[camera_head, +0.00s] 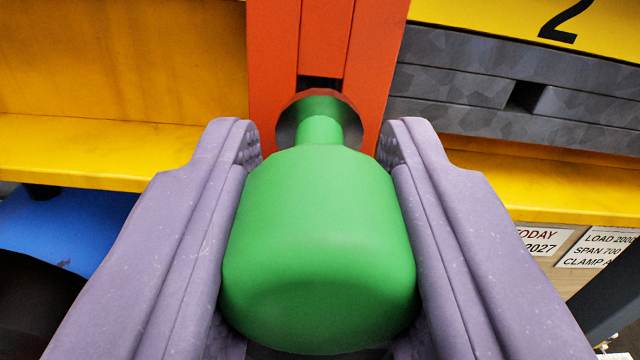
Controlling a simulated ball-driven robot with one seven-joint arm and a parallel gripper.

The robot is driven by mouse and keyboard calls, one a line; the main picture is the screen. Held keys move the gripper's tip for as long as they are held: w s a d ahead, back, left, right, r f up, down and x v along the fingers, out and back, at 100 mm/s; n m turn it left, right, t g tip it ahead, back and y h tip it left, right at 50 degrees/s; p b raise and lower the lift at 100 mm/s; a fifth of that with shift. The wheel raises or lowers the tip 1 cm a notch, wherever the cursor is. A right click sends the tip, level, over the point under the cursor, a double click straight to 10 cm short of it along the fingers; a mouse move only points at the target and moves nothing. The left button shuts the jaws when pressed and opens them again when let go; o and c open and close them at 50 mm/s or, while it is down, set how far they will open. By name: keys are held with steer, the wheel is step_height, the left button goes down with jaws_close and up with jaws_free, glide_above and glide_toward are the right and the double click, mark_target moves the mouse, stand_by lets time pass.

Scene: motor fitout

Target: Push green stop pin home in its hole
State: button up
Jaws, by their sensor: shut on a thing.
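The green stop pin (320,240) fills the middle of the head camera view, with its thick, rounded handle towards me and its thin shank pointing away. My gripper (320,142) is shut on the handle, with one purple finger on each side. The far end of the shank is inside the dark round hole (288,122) in the orange upright (385,50). The thick handle stands off from the face of the upright, with a short length of shank showing between them. How deep the tip sits is hidden.
Yellow beams (100,150) run left and right of the upright. A grey slotted block (450,75) is at the upper right, under a yellow plate (480,12) marked 2. White labels (600,245) are at the lower right. A blue surface (70,225) shows at lower left.

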steer(key=shift+w, duration=0.2)
steer(key=shift+w, duration=0.35)
steer(key=shift+w+p, duration=0.4)
steer(key=shift+p, duration=0.1)
steer(key=o, duration=1.1)
steer(key=shift+o, duration=0.2)
steer(key=s+b, duration=0.3)
steer(key=s, duration=0.5)
steer(key=shift+w, duration=0.1)
